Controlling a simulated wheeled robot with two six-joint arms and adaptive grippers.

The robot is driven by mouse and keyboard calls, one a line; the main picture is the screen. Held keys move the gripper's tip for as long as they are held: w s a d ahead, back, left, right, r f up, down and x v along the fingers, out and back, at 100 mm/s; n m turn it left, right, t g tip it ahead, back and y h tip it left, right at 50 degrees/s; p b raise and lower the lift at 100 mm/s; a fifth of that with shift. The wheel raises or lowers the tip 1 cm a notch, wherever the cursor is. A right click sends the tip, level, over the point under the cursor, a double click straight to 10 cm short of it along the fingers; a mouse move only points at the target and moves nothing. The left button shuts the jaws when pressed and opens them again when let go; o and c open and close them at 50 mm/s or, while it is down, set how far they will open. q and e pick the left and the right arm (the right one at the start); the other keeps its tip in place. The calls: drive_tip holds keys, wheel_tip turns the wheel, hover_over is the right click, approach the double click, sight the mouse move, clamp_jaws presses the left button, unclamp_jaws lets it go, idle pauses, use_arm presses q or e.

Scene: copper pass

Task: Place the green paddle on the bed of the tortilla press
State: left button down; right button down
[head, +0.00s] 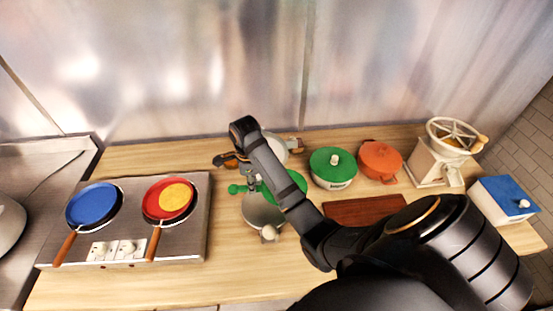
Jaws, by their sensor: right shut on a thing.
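The green paddle (295,182) has a round head, partly hidden behind my right arm, and a short handle (238,188) to the left. My right gripper (252,180) is shut on the paddle and holds it over the back part of a grey round plate (262,212), which looks like the bed of the tortilla press. A pale knob shows at its front edge. A second pale round piece behind it is mostly hidden by my arm. I cannot tell whether the paddle touches the bed. My left gripper is not in view.
Left is a steel hob (130,240) with a blue pan (94,205) and a red pan (165,198). Right are a green-lidded pot (332,168), an orange pot (380,160), a brown board (365,208), a cream mill (433,163) and a blue-topped box (503,200). The front counter is clear.

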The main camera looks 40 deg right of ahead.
drive_tip(key=shift+w+a+f, duration=0.1)
drive_tip(key=shift+f, duration=0.15)
hover_over(253, 205)
wheel_tip(253, 205, down, 6)
drive_tip(key=shift+w+a+r+p, duration=0.1)
drive_tip(key=shift+w+r+p, duration=0.05)
drive_tip(key=shift+r+p, duration=0.15)
drive_tip(key=shift+f, duration=0.45)
wheel_tip(253, 205, down, 3)
drive_tip(key=shift+r+p, duration=0.2)
drive_tip(key=shift+p, duration=0.3)
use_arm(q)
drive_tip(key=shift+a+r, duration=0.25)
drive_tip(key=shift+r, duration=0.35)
use_arm(e)
drive_tip(key=shift+f, duration=0.35)
drive_tip(key=c, duration=1.4)
unclamp_jaws()
drive_tip(key=shift+f, duration=0.1)
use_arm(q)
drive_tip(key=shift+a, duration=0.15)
use_arm(e)
drive_tip(key=shift+o, duration=1.2)
